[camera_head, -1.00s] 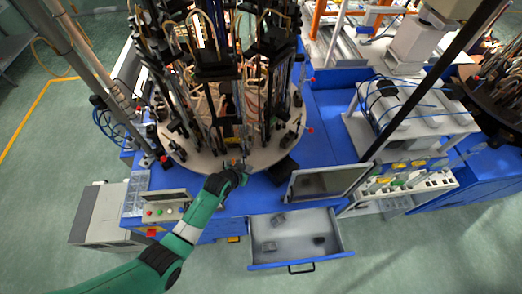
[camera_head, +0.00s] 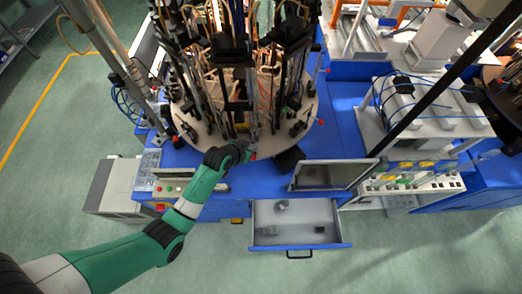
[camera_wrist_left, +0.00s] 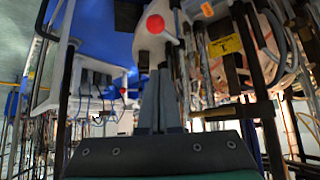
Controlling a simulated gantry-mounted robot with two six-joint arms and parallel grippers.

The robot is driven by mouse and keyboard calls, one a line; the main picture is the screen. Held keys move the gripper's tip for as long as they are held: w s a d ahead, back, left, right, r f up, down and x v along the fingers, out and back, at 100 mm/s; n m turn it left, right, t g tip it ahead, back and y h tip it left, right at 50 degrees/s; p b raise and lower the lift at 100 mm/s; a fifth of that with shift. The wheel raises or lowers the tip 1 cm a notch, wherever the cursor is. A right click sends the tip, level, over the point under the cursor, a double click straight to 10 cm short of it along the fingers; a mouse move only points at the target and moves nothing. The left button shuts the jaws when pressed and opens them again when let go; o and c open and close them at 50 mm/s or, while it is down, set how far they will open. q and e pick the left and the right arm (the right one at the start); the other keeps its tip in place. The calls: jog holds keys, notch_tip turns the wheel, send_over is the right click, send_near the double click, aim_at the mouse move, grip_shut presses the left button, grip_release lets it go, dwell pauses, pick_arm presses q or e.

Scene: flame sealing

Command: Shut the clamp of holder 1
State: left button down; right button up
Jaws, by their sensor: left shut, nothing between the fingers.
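A round turntable (camera_head: 205,138) carries tall holders with rods, hoses and clamps. My left gripper (camera_head: 249,147) reaches over its front edge, among the holders' lower parts. In the left wrist view the gripper's fingers (camera_wrist_left: 160,92) are together, with nothing held between them. A red ball knob (camera_wrist_left: 155,24) on a pale lever shows just beyond the fingertips; I cannot tell whether they touch. A small red knob (camera_head: 253,157) also shows by the gripper in the head view. Which holder is number 1, and how its clamp stands, I cannot tell. My right gripper is not in view.
An open drawer (camera_head: 262,215) with a few small parts juts out in front. A tilted monitor (camera_head: 330,176) stands right of the gripper, and a button panel (camera_head: 172,187) to the left. Tall rods and hoses crowd the space above the turntable.

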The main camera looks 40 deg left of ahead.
pick_arm(q)
jog(key=shift+s+a+r+p, duration=0.15)
jog(key=shift+a+r+p, duration=0.1)
jog(key=shift+r, duration=0.25)
jog(key=shift+s+a+r+p, duration=0.1)
jog(key=shift+a+r+p, duration=0.1)
jog(key=shift+r, duration=0.3)
jog(key=shift+s+a+r, duration=0.15)
jog(key=shift+s+a, duration=0.1)
jog(key=shift+a, duration=0.1)
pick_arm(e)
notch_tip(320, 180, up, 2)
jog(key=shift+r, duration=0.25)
